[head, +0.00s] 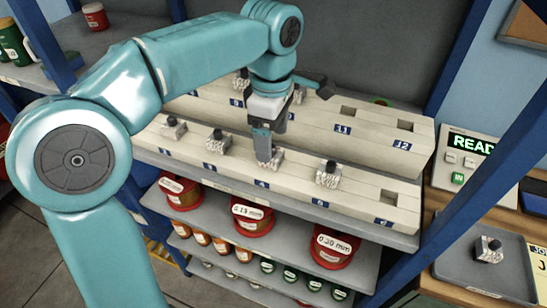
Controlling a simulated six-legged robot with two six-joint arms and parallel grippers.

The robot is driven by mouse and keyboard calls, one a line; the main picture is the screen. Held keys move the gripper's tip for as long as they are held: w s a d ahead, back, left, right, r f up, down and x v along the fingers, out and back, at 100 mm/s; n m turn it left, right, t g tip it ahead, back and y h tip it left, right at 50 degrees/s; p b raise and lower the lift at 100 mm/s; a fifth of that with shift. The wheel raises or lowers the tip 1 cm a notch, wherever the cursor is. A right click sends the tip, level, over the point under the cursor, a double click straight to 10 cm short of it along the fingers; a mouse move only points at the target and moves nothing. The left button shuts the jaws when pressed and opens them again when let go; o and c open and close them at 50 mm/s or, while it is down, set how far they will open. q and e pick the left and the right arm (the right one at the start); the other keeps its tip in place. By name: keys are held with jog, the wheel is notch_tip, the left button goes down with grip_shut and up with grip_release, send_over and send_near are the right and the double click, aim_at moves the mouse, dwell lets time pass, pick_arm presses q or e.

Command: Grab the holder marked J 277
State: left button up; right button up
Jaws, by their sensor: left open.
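Several small light, speckled electrode holders with dark tops sit on the two stepped pale racks. My left gripper (267,146) is open and points down at the holder (276,157) behind label 4 on the front rack (395,213). Its fingers overlap that holder in the picture; I cannot tell whether they touch it. Other front-rack holders are at the left end (174,130), left of the gripper (217,146) and to its right (329,178). Another holder (488,252) lies in the grey tray. No marking J 277 can be read on any holder. My right gripper is not in view.
The back rack (375,135) has empty square slots at its right end. The grey tray (461,271) is on the wooden bench at right, below a panel (466,165) lit "READ". Red spools (333,248) fill the shelf below. Blue posts (455,55) frame the rack.

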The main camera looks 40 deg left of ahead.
pick_arm(q)
jog(key=f, duration=0.3)
jog(key=shift+s+a+f, duration=0.1)
jog(key=shift+s+f, duration=0.15)
jog(key=shift+f, duration=0.15)
jog(key=shift+w+f, duration=0.3)
jog(key=shift+s+r, duration=0.1)
jog(key=shift+s, duration=0.1)
jog(key=c, duration=0.3)
jog(key=shift+w, duration=0.1)
jog(key=c, duration=1.1)
